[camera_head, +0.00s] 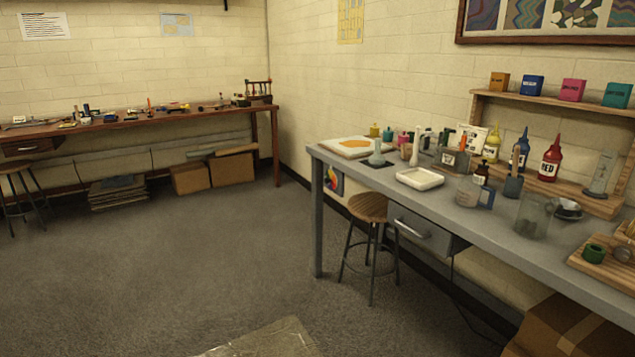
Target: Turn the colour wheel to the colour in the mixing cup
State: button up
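A small panel with a many-coloured wheel (332,180) shows below the left end of the grey workbench (325,160). It is partly seen, and its setting is too small to read. Several cups and jars stand on the bench. A clear cup with a blue handle (468,192) stands near the front edge, and a larger clear jar (533,216) stands to its right. I cannot tell which is the mixing cup or what colour is in it. My gripper is not in view.
A wooden stool (368,208) stands in front of the bench, just right of the wheel panel. A white tray (420,180) and paint bottles, such as the red one (551,160), stand on the bench. The carpet (215,250) is mostly open. A flat sheet (265,340) lies at the bottom.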

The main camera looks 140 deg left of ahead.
aim_at(331, 180)
jog(key=u, duration=4.6)
jog(key=i+j, duration=0.15)
jog(key=i, duration=0.4)
jog(key=i+j+z, duration=0.1)
jog(key=i, duration=0.5)
